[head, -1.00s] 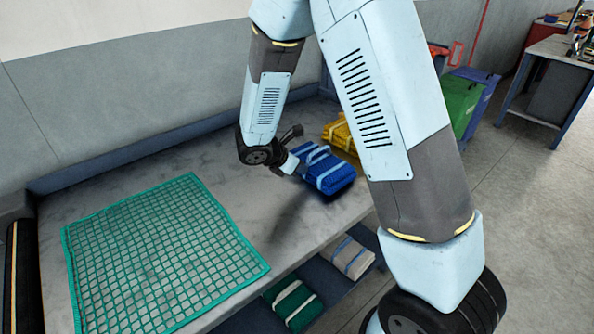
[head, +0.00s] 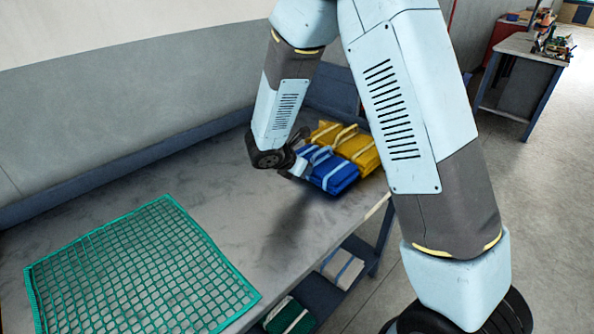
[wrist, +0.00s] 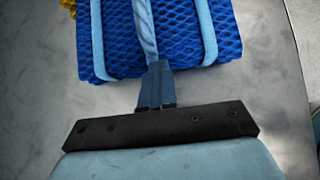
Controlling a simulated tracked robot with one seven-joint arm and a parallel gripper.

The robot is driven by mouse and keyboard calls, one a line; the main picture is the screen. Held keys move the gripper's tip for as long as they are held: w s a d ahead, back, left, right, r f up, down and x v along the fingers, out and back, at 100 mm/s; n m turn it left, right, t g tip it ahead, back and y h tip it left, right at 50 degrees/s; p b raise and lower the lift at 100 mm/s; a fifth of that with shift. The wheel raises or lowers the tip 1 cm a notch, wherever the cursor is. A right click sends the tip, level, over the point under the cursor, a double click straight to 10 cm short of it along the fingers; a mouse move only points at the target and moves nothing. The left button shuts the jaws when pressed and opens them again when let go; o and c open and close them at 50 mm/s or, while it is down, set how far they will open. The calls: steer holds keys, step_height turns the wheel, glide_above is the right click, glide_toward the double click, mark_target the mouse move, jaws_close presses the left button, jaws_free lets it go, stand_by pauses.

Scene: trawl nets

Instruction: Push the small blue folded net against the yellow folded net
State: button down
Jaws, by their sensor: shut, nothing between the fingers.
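The small blue folded net (head: 328,172) lies on the grey table, tied with pale blue straps. The yellow folded net (head: 346,146), with pale straps, lies just behind it. In the head view the two look side by side and close to touching. My gripper (head: 298,170) is at the near left side of the blue net. In the wrist view the shut fingers (wrist: 154,86) point at the blue net (wrist: 180,35), their tips at its edge below a twisted rope handle. A bit of yellow net (wrist: 68,5) shows at the top left corner.
A green mesh net (head: 140,270) lies flat on the table at the left. A low raised rim (head: 110,180) runs along the wall. Folded grey (head: 342,268) and green (head: 289,318) nets sit on a shelf below. The table's middle is clear.

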steer(key=shift+d+f, duration=0.1)
steer(key=shift+d, duration=0.15)
steer(key=shift+s+a+f, duration=0.1)
steer(key=shift+s+a, duration=0.15)
steer(key=shift+a, duration=0.1)
steer(key=shift+s+a, duration=0.95)
steer(key=shift+a, duration=0.2)
steer(key=v, duration=1)
steer(key=s+d+r+m+g+y, duration=0.1)
steer(key=s+d+r+m+g, duration=0.15)
steer(key=d+r+m, duration=0.55)
steer(key=s+d+r+m+g+y, duration=0.1)
steer(key=s+d+r+m, duration=0.4)
steer(key=d, duration=0.5)
steer(key=s+d+r+m+t+y, duration=0.1)
steer(key=s+d+r+m+y, duration=0.1)
steer(key=s+d+r+m, duration=0.2)
steer(key=s+d+r+m+t+y, duration=0.2)
steer(key=s+d+r+m, duration=0.2)
steer(key=s+m, duration=0.5)
steer(key=shift+s+r+m, duration=0.35)
steer(key=shift+r+m, duration=0.05)
steer(key=shift+r, duration=0.1)
